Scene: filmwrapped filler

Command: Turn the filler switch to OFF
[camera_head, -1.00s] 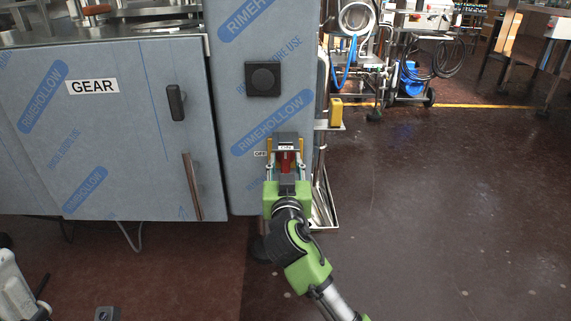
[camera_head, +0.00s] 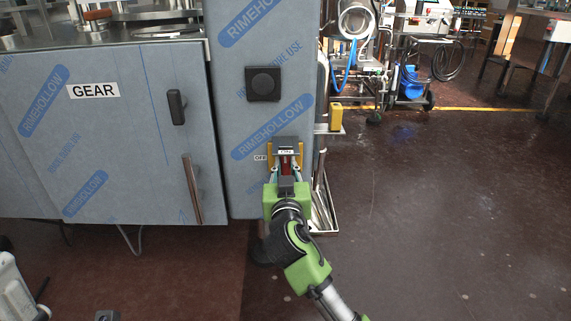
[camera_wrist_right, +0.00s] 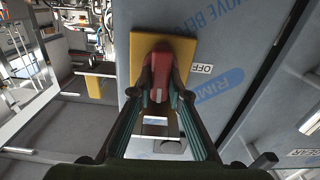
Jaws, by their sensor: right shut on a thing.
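The filler switch is a red knob (camera_wrist_right: 161,68) on a yellow plate (camera_wrist_right: 139,45) fixed to the blue film-wrapped cabinet. In the head view the knob (camera_head: 287,160) is mostly hidden by my right gripper (camera_head: 286,168). An ON label (camera_head: 286,152) sits above the knob and an OFF label (camera_head: 260,157) sits left of the plate. The OFF label also shows in the wrist view (camera_wrist_right: 203,69), to the right of the knob. My right gripper is shut on the red knob, with one finger on each side. My left gripper is not in view.
A black square knob (camera_head: 263,83) is higher on the same cabinet panel. A yellow box (camera_head: 336,115) sticks out at the panel's right edge. The brown floor to the right is clear.

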